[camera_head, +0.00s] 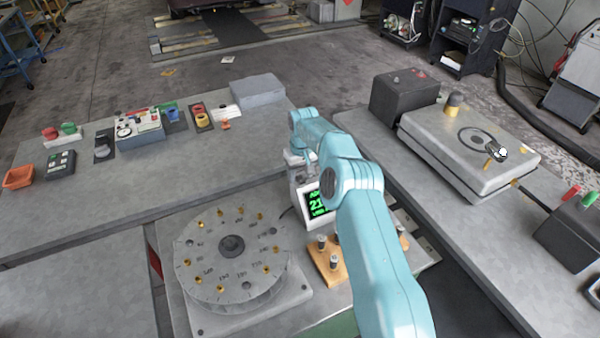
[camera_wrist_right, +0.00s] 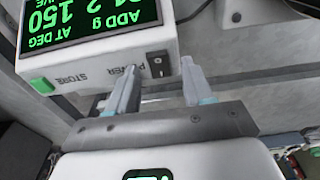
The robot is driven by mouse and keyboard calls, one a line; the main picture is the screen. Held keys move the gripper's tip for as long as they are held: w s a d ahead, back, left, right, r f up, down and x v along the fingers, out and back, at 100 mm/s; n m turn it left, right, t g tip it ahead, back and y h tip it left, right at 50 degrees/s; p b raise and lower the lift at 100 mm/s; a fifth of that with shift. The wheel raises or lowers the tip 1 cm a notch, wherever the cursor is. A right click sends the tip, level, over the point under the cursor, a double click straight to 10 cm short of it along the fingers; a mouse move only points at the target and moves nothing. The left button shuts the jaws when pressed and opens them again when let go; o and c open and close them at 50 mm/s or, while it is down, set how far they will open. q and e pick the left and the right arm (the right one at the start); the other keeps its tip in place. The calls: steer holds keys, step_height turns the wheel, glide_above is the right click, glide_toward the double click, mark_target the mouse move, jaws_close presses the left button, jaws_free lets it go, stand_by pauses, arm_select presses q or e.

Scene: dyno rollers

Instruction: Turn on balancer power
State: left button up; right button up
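The balancer's white readout box (camera_wrist_right: 95,75) fills the upper left of the right wrist view, upside down. Its screen (camera_wrist_right: 90,22) is lit with green text. A black rocker switch (camera_wrist_right: 158,66) sits beside the printed word POWER, and a green button (camera_wrist_right: 42,86) beside STORE. I cannot tell which way the rocker is set. My right gripper (camera_wrist_right: 158,80) is open and empty, its fingers to either side of the rocker in this view; contact is unclear. In the head view the box (camera_head: 317,208) is partly behind my right arm. My left gripper is out of view.
A numbered disc (camera_head: 232,255) with brass studs lies left of the box. A wooden block with metal pegs (camera_head: 326,262) stands in front of it. A grey case (camera_head: 470,145) is on the right bench. The left bench (camera_head: 110,195) has open space in front.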

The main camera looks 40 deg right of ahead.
step_height(320, 180, up, 8)
steer(key=f+b, duration=0.1)
steer(key=b, duration=0.1)
step_height(320, 180, up, 9)
steer(key=p, duration=0.2)
glide_above(301, 180)
steer(key=shift+s+a+r, duration=0.15)
steer(key=shift+s, duration=0.25)
steer(key=shift+s, duration=0.1)
